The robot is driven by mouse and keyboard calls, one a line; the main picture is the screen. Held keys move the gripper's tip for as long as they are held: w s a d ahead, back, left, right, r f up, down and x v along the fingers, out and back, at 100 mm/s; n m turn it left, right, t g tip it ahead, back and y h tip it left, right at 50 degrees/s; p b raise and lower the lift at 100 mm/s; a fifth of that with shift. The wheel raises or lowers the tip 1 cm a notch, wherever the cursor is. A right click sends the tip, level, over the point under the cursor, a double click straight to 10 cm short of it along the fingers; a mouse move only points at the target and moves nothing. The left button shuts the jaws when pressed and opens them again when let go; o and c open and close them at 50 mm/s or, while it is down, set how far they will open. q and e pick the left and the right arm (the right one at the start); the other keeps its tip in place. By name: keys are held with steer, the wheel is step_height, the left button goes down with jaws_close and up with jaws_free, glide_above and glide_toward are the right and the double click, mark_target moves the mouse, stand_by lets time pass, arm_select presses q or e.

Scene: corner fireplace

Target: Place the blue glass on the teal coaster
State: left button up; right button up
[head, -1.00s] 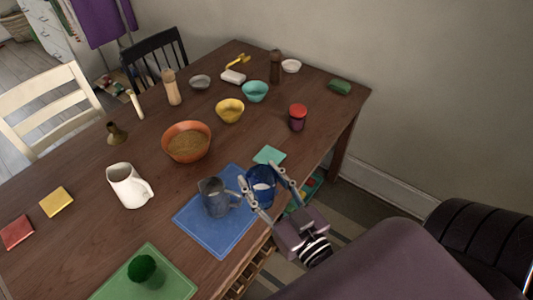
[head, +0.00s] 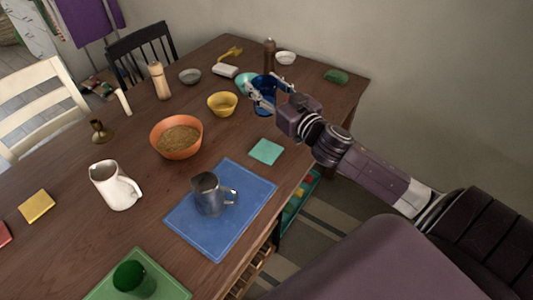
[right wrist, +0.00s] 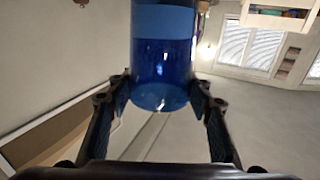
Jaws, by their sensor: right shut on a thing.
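The blue glass (head: 264,107) is between the fingers of my right gripper (head: 267,91), which is shut on it, over the far right part of the table. In the right wrist view the glass (right wrist: 163,60) fills the space between the two fingers (right wrist: 160,100). The teal coaster (head: 266,151) is a flat square on the table, bare, nearer than the glass and just beyond the blue mat. The gripper partly covers the glass in the head view. My left gripper is not in view.
A metal mug (head: 209,194) stands on the blue mat (head: 240,225). A yellow bowl (head: 222,104) and an orange bowl (head: 177,136) lie left of the coaster. A teal bowl (head: 244,80) is partly hidden by the gripper. The table right of the coaster is clear.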

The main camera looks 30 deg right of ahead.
steer(key=shift+w+d+r, duration=0.45)
steer(key=shift+d+r, duration=0.1)
steer(key=shift+r, duration=0.05)
steer(key=shift+d+f, duration=0.1)
steer(key=shift+f, duration=0.25)
steer(key=shift+f+b, duration=2.25)
steer(key=shift+f, duration=7.25)
steer(key=shift+f, duration=0.15)
steer(key=o, duration=1.3)
steer(key=shift+o, duration=0.2)
